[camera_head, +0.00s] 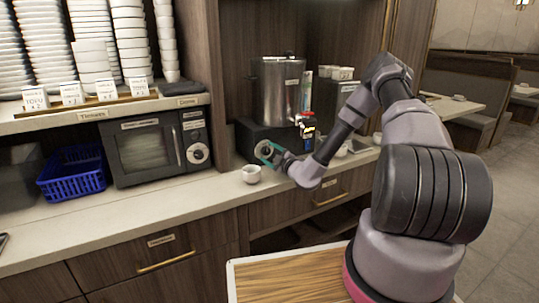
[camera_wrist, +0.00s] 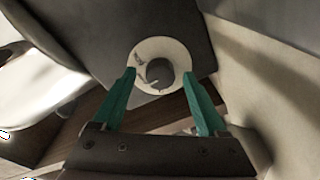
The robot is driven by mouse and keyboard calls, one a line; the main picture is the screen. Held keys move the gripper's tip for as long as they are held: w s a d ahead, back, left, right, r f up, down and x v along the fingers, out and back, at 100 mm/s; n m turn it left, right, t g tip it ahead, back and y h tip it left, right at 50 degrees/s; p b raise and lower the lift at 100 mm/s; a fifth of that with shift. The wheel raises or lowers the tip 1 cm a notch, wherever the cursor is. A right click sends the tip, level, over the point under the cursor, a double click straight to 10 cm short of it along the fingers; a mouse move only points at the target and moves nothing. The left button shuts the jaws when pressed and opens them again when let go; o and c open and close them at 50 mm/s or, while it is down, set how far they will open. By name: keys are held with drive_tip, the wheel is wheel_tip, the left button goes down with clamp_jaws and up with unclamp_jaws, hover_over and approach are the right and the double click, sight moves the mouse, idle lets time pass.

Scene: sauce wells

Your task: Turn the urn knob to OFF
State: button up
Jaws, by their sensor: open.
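The urn (camera_head: 279,92) is a metal cylinder on a dark base (camera_head: 246,134), with a red-handled tap at its front right. In the wrist view a dark round knob (camera_wrist: 160,73) sits on a white dial plate (camera_wrist: 158,46) with small marks that I cannot read. My gripper (camera_wrist: 159,76) is open, its two teal fingers on either side of the knob, with gaps visible; I cannot tell how near in depth.
A white cup (camera_head: 251,175) stands on the counter (camera_head: 160,213) just below my gripper. A microwave (camera_head: 145,148) with its own dial and a blue basket (camera_head: 72,172) are to the left. Stacked white dishes (camera_head: 95,35) fill the shelf above. More small cups stand right of the urn.

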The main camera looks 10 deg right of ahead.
clamp_jaws()
drive_tip(key=n, duration=0.6)
drive_tip(key=shift+h, duration=0.3)
drive_tip(key=n, duration=0.5)
drive_tip(key=shift+g+h, duration=0.3)
drive_tip(key=shift+h, duration=0.1)
drive_tip(key=shift+n, duration=0.3)
unclamp_jaws()
